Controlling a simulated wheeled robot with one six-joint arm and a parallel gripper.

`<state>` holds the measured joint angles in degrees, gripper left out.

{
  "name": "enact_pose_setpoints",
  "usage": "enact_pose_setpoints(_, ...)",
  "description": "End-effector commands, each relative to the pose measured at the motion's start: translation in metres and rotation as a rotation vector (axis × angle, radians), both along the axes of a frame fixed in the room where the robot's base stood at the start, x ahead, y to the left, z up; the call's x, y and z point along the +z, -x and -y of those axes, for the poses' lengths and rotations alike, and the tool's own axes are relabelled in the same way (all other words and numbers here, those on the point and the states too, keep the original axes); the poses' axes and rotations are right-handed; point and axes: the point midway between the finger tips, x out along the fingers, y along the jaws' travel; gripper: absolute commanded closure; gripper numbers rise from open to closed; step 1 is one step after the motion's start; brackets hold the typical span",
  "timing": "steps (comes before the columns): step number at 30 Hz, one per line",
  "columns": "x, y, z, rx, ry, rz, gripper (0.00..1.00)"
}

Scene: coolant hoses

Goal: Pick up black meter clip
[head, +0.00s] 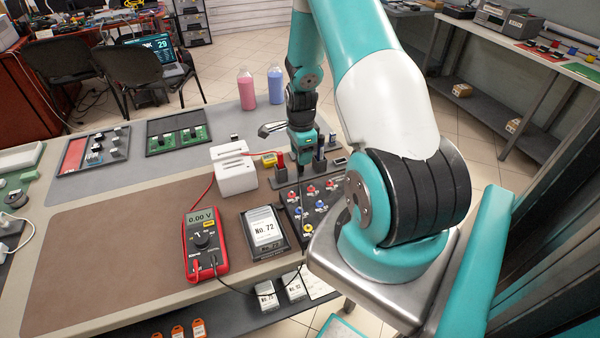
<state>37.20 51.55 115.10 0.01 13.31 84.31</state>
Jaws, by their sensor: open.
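My gripper (303,158), at the end of the teal arm, points down over a small dark stand (288,181) at the right of the bench. Its jaws are open but small in view. An upright red piece (280,160) stands just left of it, and an upright dark piece (320,158) with a blue part just right. I cannot tell whether either is a meter clip. The red multimeter (205,243) reads 0.00 V. Its black lead (262,296) runs right towards the connector board, and its far end and the black clip are not clearly visible.
A white block (234,172) and a No. 72 device (266,232) stand left of the gripper. A connector board (313,205) lies in front. Pink (246,89) and blue (275,86) bottles stand behind. The brown mat (110,250) is mostly clear.

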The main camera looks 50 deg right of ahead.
Motion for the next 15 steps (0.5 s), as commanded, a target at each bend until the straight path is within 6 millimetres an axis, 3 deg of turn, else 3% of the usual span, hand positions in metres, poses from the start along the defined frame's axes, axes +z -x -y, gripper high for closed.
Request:
enact_pose_setpoints(9,-0.048,0.001,-0.005,-0.001,-0.001,-0.001,0.53)
enact_pose_setpoints(15,-0.048,0.001,-0.005,0.0,0.0,0.0,0.53)
